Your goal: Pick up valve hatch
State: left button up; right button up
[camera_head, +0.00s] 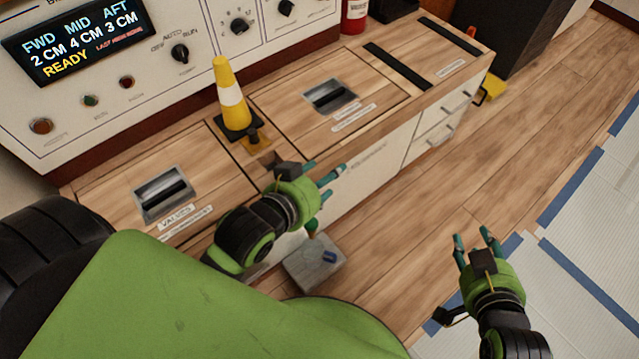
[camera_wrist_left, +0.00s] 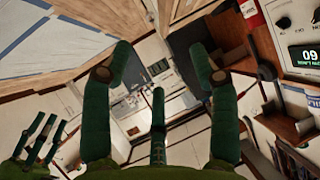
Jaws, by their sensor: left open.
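The valve hatch (camera_head: 115,204) is a wooden panel labelled VALVES at the left of the counter, with a recessed metal handle (camera_head: 163,194). It lies flat in the counter top. My left gripper (camera_head: 323,188) is to the right of the hatch, near the counter's front edge, apart from the handle. It is open and empty; its green fingers also show spread in the left wrist view (camera_wrist_left: 160,75). My right gripper (camera_head: 474,240) is open and empty over the floor at the right. I cannot make out the valve hatch in the left wrist view.
A second hatch (camera_head: 292,107) with a similar handle is farther right. A yellow and white cone (camera_head: 231,95) stands between the hatches. A control panel (camera_head: 150,62) rises behind. A grey block (camera_head: 313,266) is below my left gripper. Open floor (camera_head: 405,260) is at right.

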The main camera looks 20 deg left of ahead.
aim_at(177, 190)
jog(key=u, duration=2)
